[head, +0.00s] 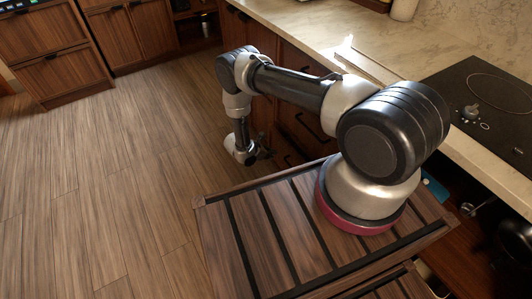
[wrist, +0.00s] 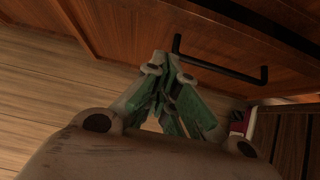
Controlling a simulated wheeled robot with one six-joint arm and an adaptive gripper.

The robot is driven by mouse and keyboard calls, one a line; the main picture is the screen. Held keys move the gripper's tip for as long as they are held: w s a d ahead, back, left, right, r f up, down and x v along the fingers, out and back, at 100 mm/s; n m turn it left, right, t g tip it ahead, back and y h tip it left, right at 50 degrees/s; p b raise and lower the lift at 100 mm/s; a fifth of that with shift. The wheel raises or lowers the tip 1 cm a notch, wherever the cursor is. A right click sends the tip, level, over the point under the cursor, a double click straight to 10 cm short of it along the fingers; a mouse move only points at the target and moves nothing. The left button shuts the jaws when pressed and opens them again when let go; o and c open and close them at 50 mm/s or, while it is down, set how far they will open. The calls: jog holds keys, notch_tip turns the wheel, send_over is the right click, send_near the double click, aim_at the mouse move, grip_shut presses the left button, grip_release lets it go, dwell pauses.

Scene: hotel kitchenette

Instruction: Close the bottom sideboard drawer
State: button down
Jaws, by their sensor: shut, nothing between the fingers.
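In the wrist view a wooden drawer front (wrist: 130,25) with a black bar handle (wrist: 222,66) fills the upper part. My gripper (wrist: 160,65) has its green-padded fingers shut and empty. The fingertips are close to the drawer front, beside the left end of the handle; I cannot tell whether they touch it. In the head view my gripper (head: 265,152) hangs low by the drawer fronts (head: 297,118) under the counter. My arm hides part of these fronts. How far the bottom drawer stands out is not clear.
The marble counter (head: 290,22) runs above the drawers, with a black cooktop (head: 485,105) at the right. Wooden cabinets (head: 62,75) stand at the far left. The wooden floor (head: 110,190) left of my gripper is clear.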

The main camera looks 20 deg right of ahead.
aim_at(288, 147)
jog(key=shift+w+d+f, duration=0.2)
jog(key=shift+d+f, duration=0.15)
jog(key=shift+d, duration=0.65)
jog(key=shift+w+d+f, duration=0.2)
jog(key=shift+d+f, duration=0.2)
jog(key=shift+d, duration=0.65)
jog(key=shift+w+d+f, duration=0.2)
jog(key=shift+d+f, duration=0.15)
jog(key=shift+d, duration=0.65)
jog(key=shift+w+d, duration=0.25)
jog(key=shift+d, duration=1)
jog(key=shift+w+d, duration=0.25)
jog(key=shift+d, duration=0.95)
